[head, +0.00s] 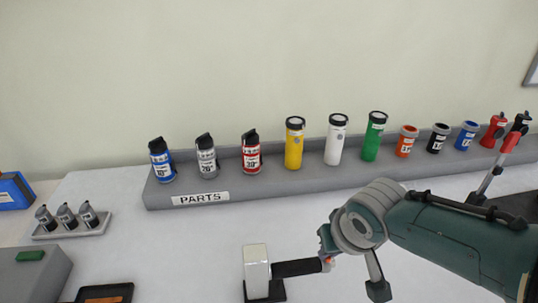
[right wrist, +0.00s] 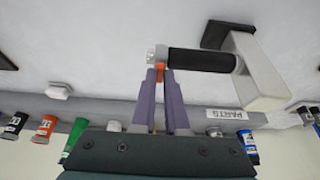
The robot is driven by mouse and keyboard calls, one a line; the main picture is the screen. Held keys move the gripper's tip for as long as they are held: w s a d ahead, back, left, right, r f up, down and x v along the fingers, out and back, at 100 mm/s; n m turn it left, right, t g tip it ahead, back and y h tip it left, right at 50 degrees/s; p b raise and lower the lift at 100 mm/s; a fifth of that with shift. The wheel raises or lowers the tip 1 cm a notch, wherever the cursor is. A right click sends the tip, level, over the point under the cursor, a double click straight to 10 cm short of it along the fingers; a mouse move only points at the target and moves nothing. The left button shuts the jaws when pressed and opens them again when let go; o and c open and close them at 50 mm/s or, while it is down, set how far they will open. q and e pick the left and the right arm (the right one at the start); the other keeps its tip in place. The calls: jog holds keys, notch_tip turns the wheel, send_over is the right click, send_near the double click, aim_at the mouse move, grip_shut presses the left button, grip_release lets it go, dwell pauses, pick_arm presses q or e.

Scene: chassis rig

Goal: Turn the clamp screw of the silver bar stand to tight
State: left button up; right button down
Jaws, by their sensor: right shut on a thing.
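The silver bar stand (head: 256,262) stands on the bench at the bottom middle of the head view, a pale block on a dark base. A black bar (head: 297,268) sticks out from it to the right. In the right wrist view the stand (right wrist: 262,75) is at the upper right, with the black bar (right wrist: 200,60) pointing left to a silver end. My right gripper (right wrist: 160,76) is shut on the clamp screw (right wrist: 159,67) at that end, where an orange bit shows between the purple fingers. Most of the screw is hidden. My left gripper is in neither view.
A grey step labelled PARTS (head: 325,173) runs along the back with several bottles and cans. A small tray (head: 75,227) with dark-topped containers, a grey box (head: 28,277) and a dark tray (head: 124,289) are at the left. The bench between the stand and step is clear.

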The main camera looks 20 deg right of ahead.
jog(key=c, duration=0.9)
grip_release()
jog(key=shift+r+p, duration=0.3)
jog(key=shift+r, duration=0.05)
jog(key=p+v, duration=0.4)
jog(key=v, duration=0.5)
jog(key=shift+s+r, duration=0.1)
jog(key=shift+a, duration=0.1)
